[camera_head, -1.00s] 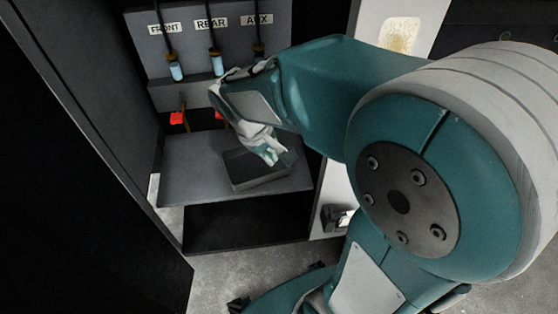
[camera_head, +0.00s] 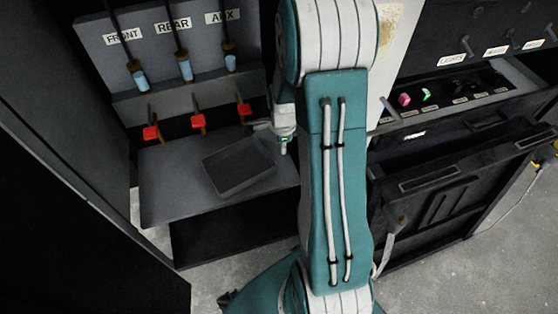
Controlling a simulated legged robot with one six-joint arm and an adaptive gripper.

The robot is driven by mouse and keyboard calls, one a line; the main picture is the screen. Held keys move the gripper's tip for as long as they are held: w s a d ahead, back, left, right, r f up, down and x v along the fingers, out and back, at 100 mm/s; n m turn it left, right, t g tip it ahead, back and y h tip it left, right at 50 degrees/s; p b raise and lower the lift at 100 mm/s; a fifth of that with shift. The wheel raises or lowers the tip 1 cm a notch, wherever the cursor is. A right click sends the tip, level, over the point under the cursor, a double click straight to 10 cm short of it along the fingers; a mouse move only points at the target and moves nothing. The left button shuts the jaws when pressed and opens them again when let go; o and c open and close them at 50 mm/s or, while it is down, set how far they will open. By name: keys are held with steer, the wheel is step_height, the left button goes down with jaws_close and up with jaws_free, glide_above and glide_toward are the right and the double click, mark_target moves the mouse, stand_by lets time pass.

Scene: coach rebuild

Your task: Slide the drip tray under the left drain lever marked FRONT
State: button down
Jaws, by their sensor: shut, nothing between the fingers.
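The drip tray (camera_head: 238,186) is a dark, shallow rectangular tray. It lies a little askew on the right half of a grey shelf (camera_head: 165,190). The left drain lever (camera_head: 151,133) has a red handle and hangs at the left of the row, below the FRONT label (camera_head: 124,36). The tray is to its right and nearer to me, closer to below the middle and right levers. My gripper (camera_head: 284,148) is shut and empty just right of the tray's right edge. My arm hides part of it, and I cannot tell if it touches the tray.
The REAR lever (camera_head: 198,121) and AUX lever (camera_head: 244,109) hang right of the FRONT one. The shelf's left part is clear. A dark side wall (camera_head: 100,180) stands left of the shelf. A dark cabinet with a LIGHTS label (camera_head: 451,57) stands right of my arm.

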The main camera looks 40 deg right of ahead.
mark_target(271, 168)
step_height(271, 168, down, 10)
steer(key=shift+r, duration=0.1)
steer(key=shift+a, duration=0.1)
stand_by(0.4)
steer(key=shift+w+a, duration=0.35)
steer(key=shift+a, duration=0.45)
steer(key=shift+w+a, duration=0.3)
steer(key=shift+a, duration=0.45)
steer(key=shift+r, duration=0.1)
